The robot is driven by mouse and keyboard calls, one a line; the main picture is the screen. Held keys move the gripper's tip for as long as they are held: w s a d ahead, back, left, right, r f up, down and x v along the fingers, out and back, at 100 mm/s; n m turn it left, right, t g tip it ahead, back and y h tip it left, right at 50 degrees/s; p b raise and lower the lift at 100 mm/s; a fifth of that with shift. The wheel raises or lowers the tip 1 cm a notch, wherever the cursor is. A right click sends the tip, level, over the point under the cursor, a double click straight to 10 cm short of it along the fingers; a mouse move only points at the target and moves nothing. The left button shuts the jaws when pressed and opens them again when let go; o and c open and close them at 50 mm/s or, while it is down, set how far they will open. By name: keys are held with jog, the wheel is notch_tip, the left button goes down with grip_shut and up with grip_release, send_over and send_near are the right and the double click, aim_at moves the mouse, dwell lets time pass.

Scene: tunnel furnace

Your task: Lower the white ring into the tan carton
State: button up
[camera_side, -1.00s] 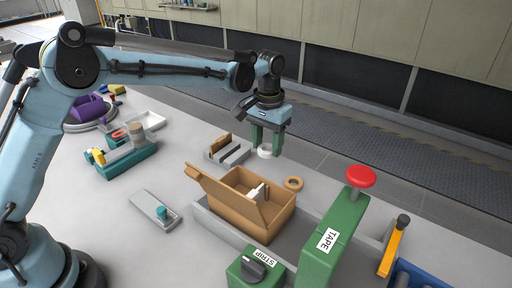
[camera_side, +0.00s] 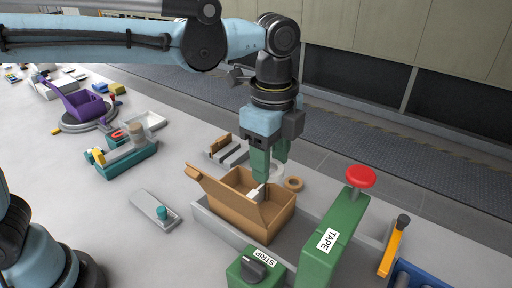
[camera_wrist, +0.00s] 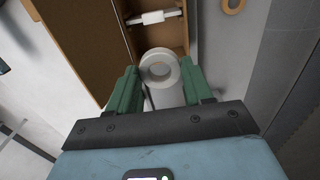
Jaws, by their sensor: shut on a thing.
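The open tan carton (camera_side: 262,221) stands in the middle of the side view with one flap folded outward; it also shows in the wrist view (camera_wrist: 75,38). A small white piece (camera_side: 257,192) is inside it, seen in the wrist view too (camera_wrist: 153,17). My gripper (camera_side: 268,172) points down at the carton's far side, its green fingers shut on the white ring. The white ring (camera_wrist: 160,68) sits between the fingertips (camera_wrist: 161,82) in the wrist view, overlapping the carton's edge there. In the side view the ring (camera_side: 279,169) is partly hidden by a finger. Its height above the carton is unclear.
A tan ring (camera_side: 293,184) lies beside the carton. The green TAPE post (camera_side: 328,246) with a red knob (camera_side: 360,177) and the green STRIP box (camera_side: 255,268) stand close on the near right. A grey slotted block (camera_side: 228,152) is behind. A grey plate (camera_side: 154,207) lies left.

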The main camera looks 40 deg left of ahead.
send_near(268, 219)
jog(key=shift+f, duration=2.55)
jog(key=shift+f, duration=0.5)
dwell(0.3)
jog(key=o, duration=0.9)
jog(key=c, duration=0.4)
jog(key=shift+c, duration=0.2)
jog(key=shift+r, duration=0.9)
jog(key=shift+r, duration=0.35)
jog(key=shift+r, duration=0.35)
